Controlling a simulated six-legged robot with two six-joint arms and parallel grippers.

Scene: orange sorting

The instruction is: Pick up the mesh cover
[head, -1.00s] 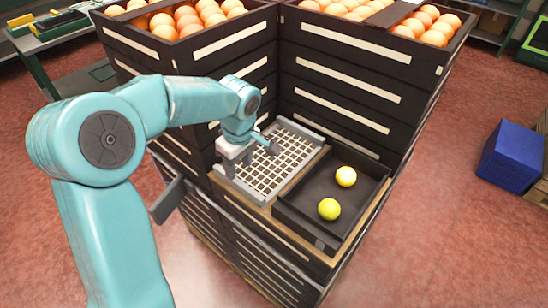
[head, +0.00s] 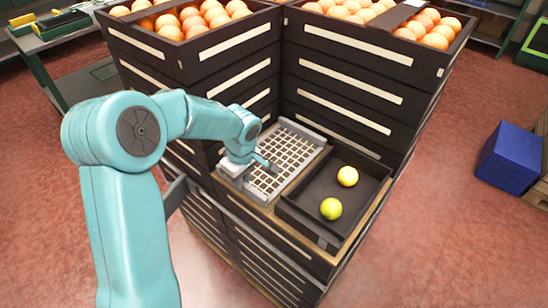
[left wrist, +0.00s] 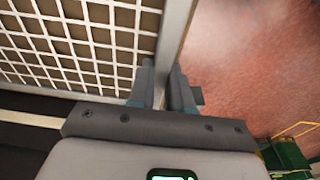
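The mesh cover (head: 287,158) is a grey-framed panel with a pale grid and dark squares. It lies flat on the crate stack, left of a black tray (head: 311,220) in the head view. My left gripper (head: 258,167) is low at the cover's near left part. In the left wrist view, the two fingers of my left gripper (left wrist: 162,88) are close together, one on each side of the cover's frame edge, with that edge filling the gap. The mesh cover (left wrist: 80,45) fills the upper left there. Finger contact is partly hidden. My right gripper is not in view.
The black tray holds two yellowish fruits (head: 347,176) (head: 331,208). Tall dark crates (head: 350,75) full of oranges rise behind and left of the cover. A blue box (head: 512,157) stands at the right. The red floor in front is free.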

